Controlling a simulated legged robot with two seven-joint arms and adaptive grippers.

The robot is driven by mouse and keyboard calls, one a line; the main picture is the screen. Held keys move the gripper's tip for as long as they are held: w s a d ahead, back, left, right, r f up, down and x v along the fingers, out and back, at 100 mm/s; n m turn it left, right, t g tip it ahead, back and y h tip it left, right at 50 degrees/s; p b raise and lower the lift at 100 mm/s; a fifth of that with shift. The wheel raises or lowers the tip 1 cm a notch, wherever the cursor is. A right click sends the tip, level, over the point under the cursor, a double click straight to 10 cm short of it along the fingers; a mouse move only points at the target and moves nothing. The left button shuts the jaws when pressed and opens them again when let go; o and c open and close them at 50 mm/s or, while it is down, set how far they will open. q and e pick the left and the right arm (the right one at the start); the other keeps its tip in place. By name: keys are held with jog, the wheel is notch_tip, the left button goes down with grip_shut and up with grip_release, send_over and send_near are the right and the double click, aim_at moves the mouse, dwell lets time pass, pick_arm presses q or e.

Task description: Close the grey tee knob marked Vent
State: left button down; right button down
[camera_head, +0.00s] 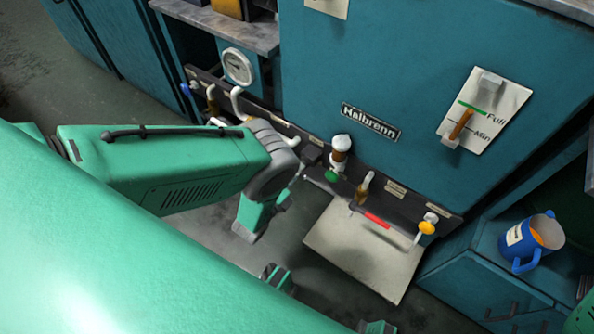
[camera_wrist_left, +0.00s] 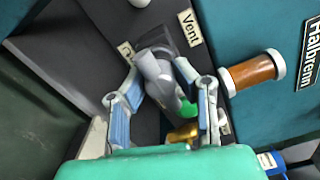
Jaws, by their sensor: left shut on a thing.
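The grey tee knob (camera_wrist_left: 158,68) sits on the dark panel beside the label reading Vent (camera_wrist_left: 190,28) in the left wrist view. My left gripper (camera_wrist_left: 157,76) has one finger on each side of the knob and is shut on it. The knob's crossbar shows between the fingers. In the head view my left arm (camera_head: 165,165) comes in from the left, and its wrist (camera_head: 272,165) hides much of the panel there. I cannot clearly make out the knob in that view. My right gripper is not in view.
A pale plate (camera_head: 360,256) lies below. A lever plate (camera_head: 486,112) and a blue mug (camera_head: 528,242) are at right.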

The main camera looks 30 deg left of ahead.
pick_arm(q)
jog(key=c, duration=1.4)
grip_release()
jog(key=shift+s+d+f, duration=0.2)
jog(key=shift+s+f, duration=0.1)
jog(key=shift+f, duration=0.05)
jog(key=shift+c, duration=0.2)
jog(key=shift+o, duration=0.7)
jog(key=shift+w+r, duration=0.15)
jog(key=shift+a, duration=0.1)
jog(key=s+a, duration=0.1)
jog(key=s, duration=1.1)
jog(key=shift+a, duration=0.3)
jog(key=shift+w, duration=0.15)
